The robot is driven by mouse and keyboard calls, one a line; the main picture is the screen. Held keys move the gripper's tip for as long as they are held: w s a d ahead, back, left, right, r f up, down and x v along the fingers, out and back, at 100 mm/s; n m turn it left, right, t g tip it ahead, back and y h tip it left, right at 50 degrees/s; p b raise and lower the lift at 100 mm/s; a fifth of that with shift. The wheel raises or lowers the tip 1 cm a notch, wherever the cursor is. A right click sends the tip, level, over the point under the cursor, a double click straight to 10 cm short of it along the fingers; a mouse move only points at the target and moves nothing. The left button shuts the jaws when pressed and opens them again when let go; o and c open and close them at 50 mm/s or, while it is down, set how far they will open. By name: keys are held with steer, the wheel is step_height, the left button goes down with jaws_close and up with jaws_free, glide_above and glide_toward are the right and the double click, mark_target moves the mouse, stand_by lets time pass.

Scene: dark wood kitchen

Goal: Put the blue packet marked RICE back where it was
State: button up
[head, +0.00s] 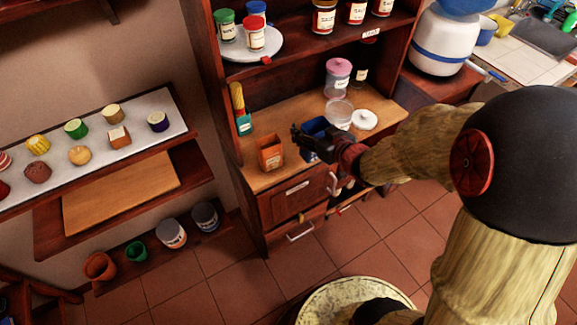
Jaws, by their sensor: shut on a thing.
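My gripper (309,142) is at the front part of the cabinet's wooden counter (292,118).
Behind the gripper are a clear jar (339,113), a white lid (364,120) and a pink-lidded jar (338,78). A yellow-and-teal item (241,112) stands by the left side wall. A shelf with a round tray (265,46) is above.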

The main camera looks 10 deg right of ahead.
steer(key=shift+w+a+f+b, duration=0.15)
steer(key=shift+w+f+b, duration=1.95)
steer(key=shift+w+f, duration=1.25)
steer(key=shift+w+a+f+b, duration=0.15)
steer(key=shift+w+f+b, duration=1.95)
steer(key=shift+w+f, duration=1.2)
steer(key=shift+s+f, duration=0.1)
steer(key=shift+f, duration=0.15)
steer(key=o, duration=1.4)
steer(key=shift+o, duration=0.2)
